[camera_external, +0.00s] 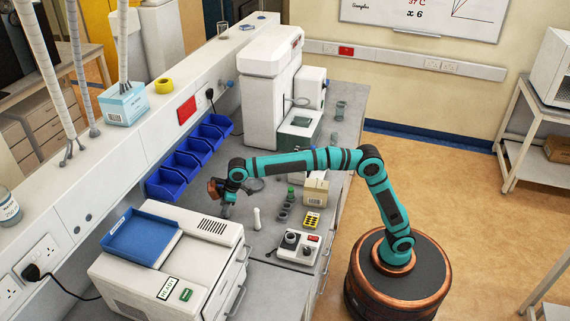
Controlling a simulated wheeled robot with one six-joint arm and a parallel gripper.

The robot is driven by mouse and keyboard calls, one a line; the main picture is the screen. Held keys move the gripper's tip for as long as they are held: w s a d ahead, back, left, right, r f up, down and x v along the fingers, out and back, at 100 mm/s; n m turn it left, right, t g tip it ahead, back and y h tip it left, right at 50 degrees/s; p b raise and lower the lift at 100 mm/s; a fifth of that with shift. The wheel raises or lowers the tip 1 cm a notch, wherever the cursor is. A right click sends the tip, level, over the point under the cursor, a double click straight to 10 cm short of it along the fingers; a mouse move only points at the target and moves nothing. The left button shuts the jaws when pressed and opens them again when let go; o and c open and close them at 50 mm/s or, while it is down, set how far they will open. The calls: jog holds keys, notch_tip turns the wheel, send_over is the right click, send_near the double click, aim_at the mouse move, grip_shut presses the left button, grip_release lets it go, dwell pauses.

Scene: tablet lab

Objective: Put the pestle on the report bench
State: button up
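A slim white upright piece (257,219), which looks like the pestle, stands on the grey bench top (262,243) to the right of the white machine. My gripper (226,211) is lowered over the bench, a short way left of this piece and apart from it. The gripper is small and dark in this view, so its fingers and anything between them cannot be made out. No label marks which surface is the report bench.
Small jars (283,214), a cardboard box (315,191), a yellow rack (312,220) and a small device (299,245) crowd the right. Blue bins (180,165) line the wall. A white machine (170,275) with a blue tray (142,236) stands at front. A side table (530,165) is at far right.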

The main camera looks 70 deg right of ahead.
jog(key=shift+r, duration=0.1)
jog(key=v, duration=1.2)
jog(key=s+d+r+m+t, duration=0.25)
jog(key=s+d+r, duration=0.25)
jog(key=s+d, duration=0.55)
jog(key=s+d+r+m+t, duration=0.1)
jog(key=s+d+r+t, duration=0.35)
jog(key=s+d, duration=0.65)
jog(key=s+d+f+t, duration=0.2)
jog(key=s+d, duration=0.2)
jog(key=s, duration=0.4)
jog(key=s+d+f+m+t+h, duration=0.1)
jog(key=s+d, duration=0.3)
jog(key=s, duration=0.4)
jog(key=s+d+f+m+t+h, duration=0.1)
jog(key=s+d+f+t, duration=0.2)
jog(key=s, duration=0.5)
jog(key=shift+s+d+f, duration=0.35)
jog(key=shift+d, duration=0.55)
